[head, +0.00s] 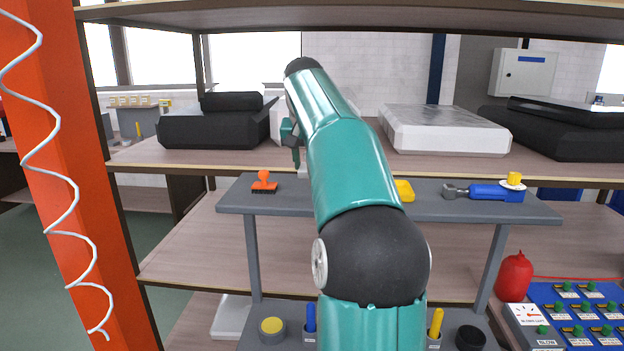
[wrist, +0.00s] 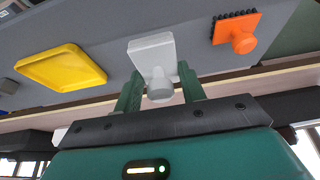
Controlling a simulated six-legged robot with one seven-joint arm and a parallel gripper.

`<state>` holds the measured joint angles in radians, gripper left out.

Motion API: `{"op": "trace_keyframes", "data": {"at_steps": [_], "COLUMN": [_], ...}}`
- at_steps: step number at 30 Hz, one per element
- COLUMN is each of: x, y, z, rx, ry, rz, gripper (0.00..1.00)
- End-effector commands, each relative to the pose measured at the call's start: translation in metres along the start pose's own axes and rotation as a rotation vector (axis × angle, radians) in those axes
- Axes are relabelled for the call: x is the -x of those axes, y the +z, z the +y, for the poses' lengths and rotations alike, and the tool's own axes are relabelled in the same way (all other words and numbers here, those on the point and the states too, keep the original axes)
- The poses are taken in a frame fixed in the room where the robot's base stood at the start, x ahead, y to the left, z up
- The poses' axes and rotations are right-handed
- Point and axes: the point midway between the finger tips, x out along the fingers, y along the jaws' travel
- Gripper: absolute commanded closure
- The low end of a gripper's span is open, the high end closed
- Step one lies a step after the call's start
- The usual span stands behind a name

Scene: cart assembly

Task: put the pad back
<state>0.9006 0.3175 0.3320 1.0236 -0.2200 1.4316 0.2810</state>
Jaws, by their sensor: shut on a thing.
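A light grey pad (wrist: 152,52) with a round knob is between the green fingers of my gripper (wrist: 160,82) in the wrist view. My gripper is shut on its knob. The pad's flat plate is over the grey raised shelf (wrist: 105,32); I cannot tell whether it touches the surface. In the head view my gripper (head: 291,140) is at the back edge of the grey shelf (head: 450,211), left of my arm. Only a pale bit of the pad shows there, and my arm hides much of the shelf's middle.
An orange stamp-like brush (head: 263,183) stands left of my gripper. A yellow tray (wrist: 62,68), mostly hidden by my arm in the head view, lies on the pad's other side. A blue-handled tool (head: 490,192) lies at the shelf's right. The upper wooden shelf (head: 230,150) holds machines behind.

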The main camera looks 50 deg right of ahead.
Motion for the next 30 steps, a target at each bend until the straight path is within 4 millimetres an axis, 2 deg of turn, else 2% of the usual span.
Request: {"op": "trace_keyframes", "data": {"at_steps": [5,8,12,25,26,29,30], "x": [-0.016,-0.033,-0.052,-0.060,-0.061,-0.060,-0.060], "y": [-0.005,-0.009,0.000,0.004,0.004,0.004,0.004], "z": [0.003,0.006,0.006,0.005,0.005,0.005,0.005], "rx": [0.000,-0.001,0.000,0.001,0.001,0.001,0.001], "ry": [-0.001,-0.001,0.000,-0.001,-0.001,-0.001,-0.001], "rz": [-0.001,-0.003,-0.002,0.000,0.001,0.001,0.001], "gripper": [0.81,0.81,0.81,0.81,0.58,0.38,0.38]}}
